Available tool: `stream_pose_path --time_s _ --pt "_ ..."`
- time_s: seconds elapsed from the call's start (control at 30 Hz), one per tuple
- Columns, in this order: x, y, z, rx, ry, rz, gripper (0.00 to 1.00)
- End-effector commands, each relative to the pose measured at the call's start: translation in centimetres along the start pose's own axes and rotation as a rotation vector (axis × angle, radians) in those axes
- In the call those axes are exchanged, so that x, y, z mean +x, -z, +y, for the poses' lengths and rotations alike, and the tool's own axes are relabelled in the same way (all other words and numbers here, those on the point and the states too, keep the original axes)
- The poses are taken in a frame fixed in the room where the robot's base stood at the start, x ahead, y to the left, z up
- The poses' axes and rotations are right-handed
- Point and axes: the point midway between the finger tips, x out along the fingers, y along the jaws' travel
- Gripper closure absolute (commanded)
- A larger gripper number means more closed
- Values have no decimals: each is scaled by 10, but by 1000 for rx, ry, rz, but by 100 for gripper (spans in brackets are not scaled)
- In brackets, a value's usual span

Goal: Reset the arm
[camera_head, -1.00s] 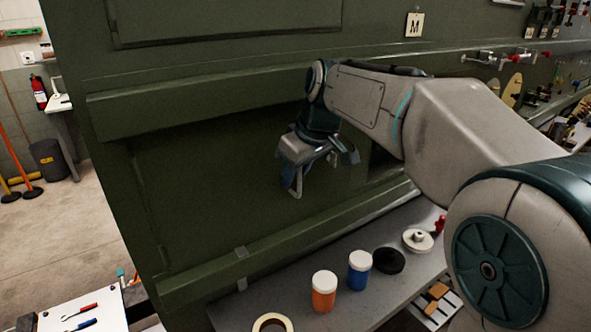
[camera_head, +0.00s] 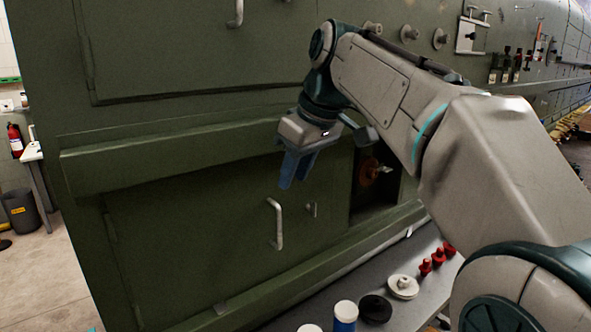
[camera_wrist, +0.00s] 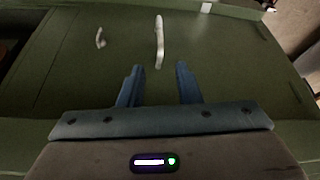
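My gripper (camera_head: 297,166) hangs in front of the green fuselage panel in the head view, fingers pointing down. In the wrist view my gripper (camera_wrist: 159,82) has its two blue fingers apart, with nothing between them. A pale curved handle (camera_head: 277,224) on the green panel is below and left of the fingers, and clear of them. It also shows in the wrist view as a handle (camera_wrist: 159,42) beyond the fingertips. My arm reaches in from the right of the head view.
A grey shelf (camera_head: 379,277) below holds a blue jar (camera_head: 345,314), a black disc (camera_head: 375,309), a white flanged part (camera_head: 403,286) and several red pieces (camera_head: 438,257). An opening (camera_head: 377,178) with a reddish-brown round part lies right of the gripper. Floor shows at left.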

Motion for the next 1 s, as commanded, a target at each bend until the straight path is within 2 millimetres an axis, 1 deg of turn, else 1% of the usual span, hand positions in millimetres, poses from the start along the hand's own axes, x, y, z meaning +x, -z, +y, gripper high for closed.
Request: stream_pose_path --time_s 0.27,0.37,0.43,0.47,0.57,0.6,0.77,0.8,0.87,0.9,0.97,1.0 --pt "0 -1 0 2 -1 0 69" --pt "3 -10 1 32 -11 -5 69" --pt "8 -23 3 77 -25 -11 69" --pt "10 -31 4 101 -32 -15 69" --pt "23 -64 6 201 -66 -30 69" --pt "28 -78 7 245 -81 -35 69" --pt "54 -138 4 407 -142 -53 69" --pt "61 -153 3 446 -156 -57 69" --pt "72 -177 -1 504 -178 -63 69" --pt "79 -193 -4 541 -193 -66 69" --pt "91 -217 -9 596 -214 -71 69" --pt "99 -232 -13 630 -229 -73 69"
